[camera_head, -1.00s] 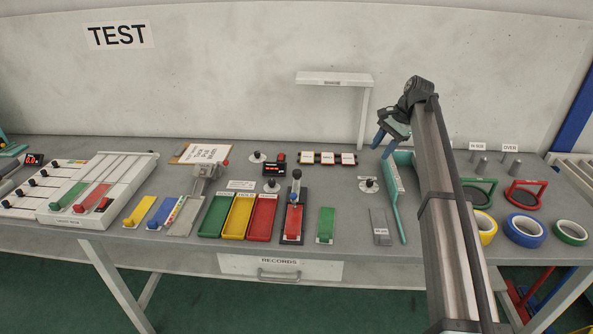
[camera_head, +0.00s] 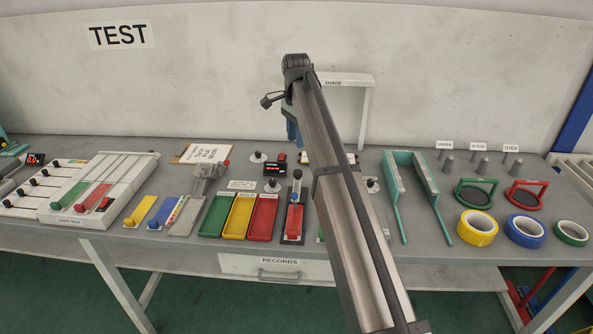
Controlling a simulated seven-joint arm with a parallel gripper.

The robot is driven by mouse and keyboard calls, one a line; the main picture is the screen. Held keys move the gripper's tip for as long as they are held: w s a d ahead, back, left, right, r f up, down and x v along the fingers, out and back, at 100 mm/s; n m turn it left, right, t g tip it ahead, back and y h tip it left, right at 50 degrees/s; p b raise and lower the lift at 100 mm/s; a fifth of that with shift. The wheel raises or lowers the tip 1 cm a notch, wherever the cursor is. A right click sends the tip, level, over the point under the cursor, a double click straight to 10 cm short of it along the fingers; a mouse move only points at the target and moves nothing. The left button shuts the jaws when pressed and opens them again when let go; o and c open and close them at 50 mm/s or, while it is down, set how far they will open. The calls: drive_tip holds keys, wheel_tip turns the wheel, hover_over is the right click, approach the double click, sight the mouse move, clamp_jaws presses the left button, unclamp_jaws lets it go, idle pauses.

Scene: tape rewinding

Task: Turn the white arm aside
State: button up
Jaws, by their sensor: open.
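The white arm (camera_head: 352,78) is a flat horizontal bar labelled SHADE, on a white post (camera_head: 366,115) at the back of the bench. My arm crosses in front of its left part and hides that end. My gripper (camera_head: 292,130) hangs just left of the white arm, with blue fingers pointing down. It is open and I see nothing in it. Its fingers are partly hidden behind my arm, and I cannot tell how close they are to the bar.
A teal fork-shaped frame (camera_head: 395,200) and tape rolls (camera_head: 477,228) are to the right. The wall (camera_head: 220,75) stands close behind.

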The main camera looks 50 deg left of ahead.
sight(297, 171)
wheel_tip(297, 171, down, 13)
drive_tip(key=shift+r, duration=0.2)
idle(0.3)
drive_tip(key=shift+c, duration=0.3)
clamp_jaws()
